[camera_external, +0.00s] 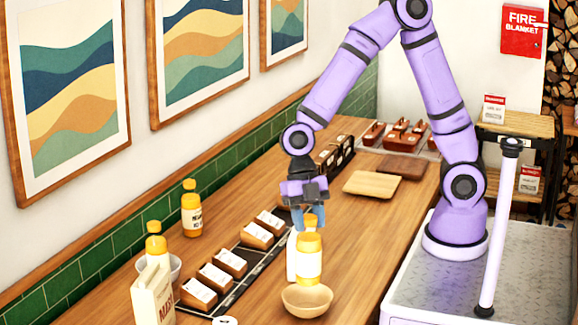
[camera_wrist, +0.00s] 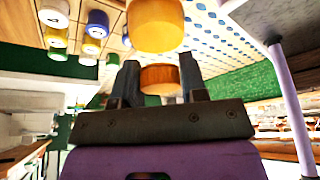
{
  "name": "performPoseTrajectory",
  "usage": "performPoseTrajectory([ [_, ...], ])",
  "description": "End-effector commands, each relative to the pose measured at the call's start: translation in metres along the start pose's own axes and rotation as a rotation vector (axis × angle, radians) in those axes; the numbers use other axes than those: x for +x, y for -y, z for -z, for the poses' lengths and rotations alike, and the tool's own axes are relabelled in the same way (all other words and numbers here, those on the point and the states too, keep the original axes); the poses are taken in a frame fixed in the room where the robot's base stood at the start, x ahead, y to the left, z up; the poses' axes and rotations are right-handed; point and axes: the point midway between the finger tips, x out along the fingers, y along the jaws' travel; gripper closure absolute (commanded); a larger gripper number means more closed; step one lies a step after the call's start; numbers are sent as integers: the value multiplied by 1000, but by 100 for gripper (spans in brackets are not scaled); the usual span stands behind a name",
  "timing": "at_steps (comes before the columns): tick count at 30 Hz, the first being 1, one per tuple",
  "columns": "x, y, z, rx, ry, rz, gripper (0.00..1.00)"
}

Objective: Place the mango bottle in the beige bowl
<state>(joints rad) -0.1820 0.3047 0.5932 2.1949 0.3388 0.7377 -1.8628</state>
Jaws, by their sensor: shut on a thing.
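A bottle with a yellow-orange top and white label (camera_external: 308,262) hangs upright below my gripper (camera_external: 307,212). I take it as the mango bottle, though its label is too small to read. My gripper is shut on its narrow upper cap, which shows between the fingers in the wrist view (camera_wrist: 160,79). The wider orange part of the bottle (camera_wrist: 156,25) is beyond the cap. The beige bowl (camera_external: 306,302) stands on the counter just below the bottle in the external view. The bottle's base is close to the bowl's back rim; I cannot tell whether they touch.
A white object (camera_external: 292,258) stands partly hidden behind the held bottle. A dark rack of labelled blocks (camera_external: 229,263) lies left of the bowl. Another yellow-topped bottle (camera_external: 192,217) and a carton (camera_external: 153,295) stand farther left. Wooden boards (camera_external: 371,184) lie toward the back.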

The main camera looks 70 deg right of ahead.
Motion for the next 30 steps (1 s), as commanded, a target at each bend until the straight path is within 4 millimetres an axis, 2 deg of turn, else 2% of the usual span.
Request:
performPoseTrajectory([
  [3, 21, 0, -8, 2, -2, 4, 100],
  [6, 32, 0, -13, 2, -1, 2, 100],
  [13, 46, 0, -19, 2, -1, 0, 100],
  [19, 70, 0, -29, 3, -1, 2, 100],
  [30, 75, -1, -32, 2, 0, 0, 100],
])
